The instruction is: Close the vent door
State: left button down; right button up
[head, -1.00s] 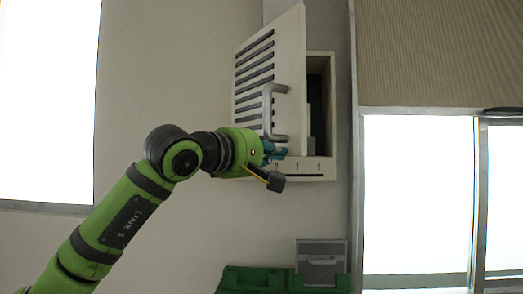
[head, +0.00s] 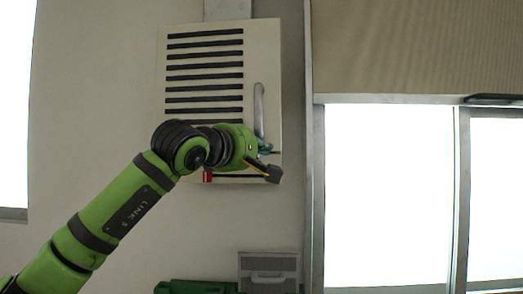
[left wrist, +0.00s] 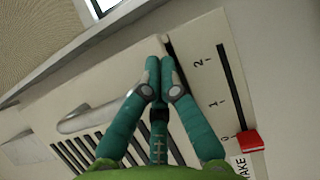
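The cream vent door (head: 205,60) with dark slots lies almost flat across the front of its wall box in the head view. Its grey bar handle (head: 259,110) is on the right side and also shows in the left wrist view (left wrist: 88,118). My left gripper (head: 268,149) is at the door's lower right. In the left wrist view its teal fingertips (left wrist: 159,68) are together, empty, at the door's edge. A short dark gap shows there between door and lower panel; whether the door is fully seated is unclear. My right gripper is not in view.
A red slider (left wrist: 250,143) sits at the 0 end of a marked slot on the panel below the door. A grey case (head: 268,270) and a green object (head: 195,287) are below. A bright window (head: 385,190) is right.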

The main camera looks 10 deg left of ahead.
pick_arm(q)
jog(key=shift+w+r+n+t+y, duration=0.15)
jog(key=shift+w+n+t+y, duration=0.15)
jog(key=shift+w+n+y, duration=0.45)
jog(key=shift+w+a, duration=0.1)
